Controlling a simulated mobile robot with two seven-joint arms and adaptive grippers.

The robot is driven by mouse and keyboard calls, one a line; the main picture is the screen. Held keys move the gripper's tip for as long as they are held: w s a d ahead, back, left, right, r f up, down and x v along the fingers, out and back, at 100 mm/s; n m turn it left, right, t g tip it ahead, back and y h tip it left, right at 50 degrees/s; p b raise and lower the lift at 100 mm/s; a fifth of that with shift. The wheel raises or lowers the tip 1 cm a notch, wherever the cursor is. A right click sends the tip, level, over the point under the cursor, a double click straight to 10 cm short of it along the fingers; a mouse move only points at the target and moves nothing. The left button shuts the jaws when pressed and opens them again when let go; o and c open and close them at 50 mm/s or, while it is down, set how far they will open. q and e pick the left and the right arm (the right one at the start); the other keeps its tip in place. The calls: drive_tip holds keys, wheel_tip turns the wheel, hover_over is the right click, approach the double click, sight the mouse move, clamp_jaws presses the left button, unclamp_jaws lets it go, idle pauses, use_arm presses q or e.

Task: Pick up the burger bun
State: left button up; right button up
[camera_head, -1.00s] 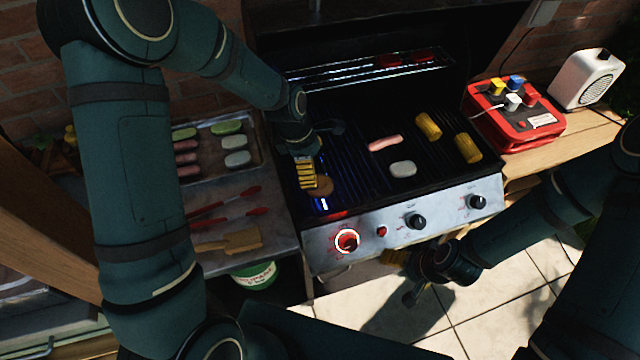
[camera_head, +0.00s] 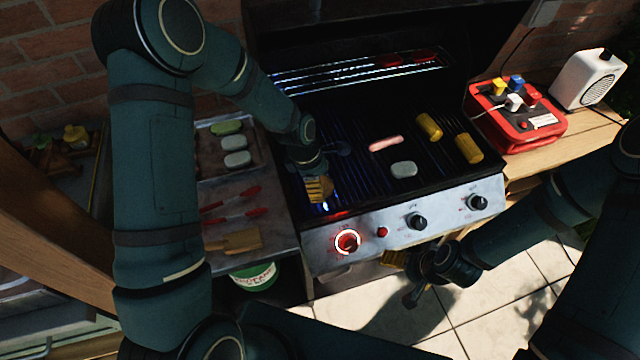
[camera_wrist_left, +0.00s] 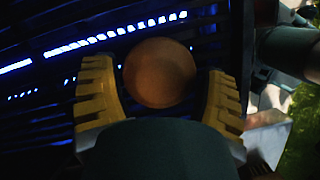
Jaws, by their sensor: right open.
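The round brown burger bun (camera_wrist_left: 160,72) lies on the left part of the grill grate, seen from above in the left wrist view. My left gripper (camera_wrist_left: 162,95) is open, with one yellow finger on each side of the bun and narrow gaps showing. In the head view my left gripper (camera_head: 319,190) is low over the grate near its front edge, and its fingers hide most of the bun. My right gripper (camera_head: 397,260) is open and empty, in front of the grill below the knobs.
The grill (camera_head: 405,222) also bears a pink sausage (camera_head: 386,143), a pale patty (camera_head: 403,169) and two corn pieces (camera_head: 428,126) (camera_head: 468,148). A tray (camera_head: 258,150) of food and red tongs (camera_head: 232,193) lie left. A red box (camera_head: 515,125) stands right.

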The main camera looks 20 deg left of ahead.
use_arm(q)
drive_tip(key=c, duration=0.5)
drive_tip(key=shift+o, duration=0.2)
